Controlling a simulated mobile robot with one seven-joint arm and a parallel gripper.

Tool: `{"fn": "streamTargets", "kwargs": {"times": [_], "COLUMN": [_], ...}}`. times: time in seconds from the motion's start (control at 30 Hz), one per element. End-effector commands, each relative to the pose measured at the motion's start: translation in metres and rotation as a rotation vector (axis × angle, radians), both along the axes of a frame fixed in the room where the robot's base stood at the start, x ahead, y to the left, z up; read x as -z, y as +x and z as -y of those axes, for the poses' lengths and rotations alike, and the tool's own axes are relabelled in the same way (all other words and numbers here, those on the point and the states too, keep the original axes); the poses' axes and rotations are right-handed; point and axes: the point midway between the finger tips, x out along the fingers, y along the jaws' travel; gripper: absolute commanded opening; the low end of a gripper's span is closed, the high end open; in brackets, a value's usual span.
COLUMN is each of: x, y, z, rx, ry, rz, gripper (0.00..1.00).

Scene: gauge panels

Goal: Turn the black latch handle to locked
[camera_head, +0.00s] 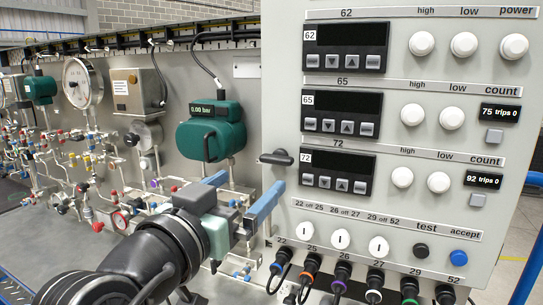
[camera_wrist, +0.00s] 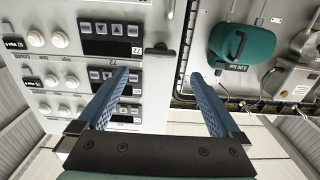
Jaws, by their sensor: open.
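The black latch handle (camera_head: 276,157) is on the left edge of the grey gauge panel (camera_head: 284,60), lying roughly level in the head view. It also shows in the wrist view as a small dark bar (camera_wrist: 158,49), above and between my fingertips in the picture. My gripper (camera_head: 247,182) is open and empty, with its two blue fingers spread. It points at the panel edge just below the handle in the head view. In the wrist view my gripper (camera_wrist: 160,75) shows nothing between its fingers, and the fingertips appear apart from the handle.
The panel carries dark displays (camera_head: 340,112), white knobs (camera_head: 422,43) and black cable plugs (camera_head: 343,272) along its bottom. A green gauge (camera_head: 211,130) and pipework with colored valves (camera_head: 120,220) stand to the left. Open space lies before the panel's left edge.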

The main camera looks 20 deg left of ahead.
Motion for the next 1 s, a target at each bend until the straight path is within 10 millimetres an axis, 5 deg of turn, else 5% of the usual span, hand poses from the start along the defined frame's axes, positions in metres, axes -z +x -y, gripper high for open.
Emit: {"fn": "streamTargets", "kwargs": {"times": [0.43, 0.97, 1.0], "x": [-0.003, -0.001, -0.001], "y": [0.086, 0.103, 0.103], "z": [0.004, 0.004, 0.004], "rx": [0.001, -0.001, -0.001], "ry": [-0.002, 0.000, 0.000], "rz": [-0.001, 0.002, 0.002], "gripper": [1.00, 1.00, 0.93]}}
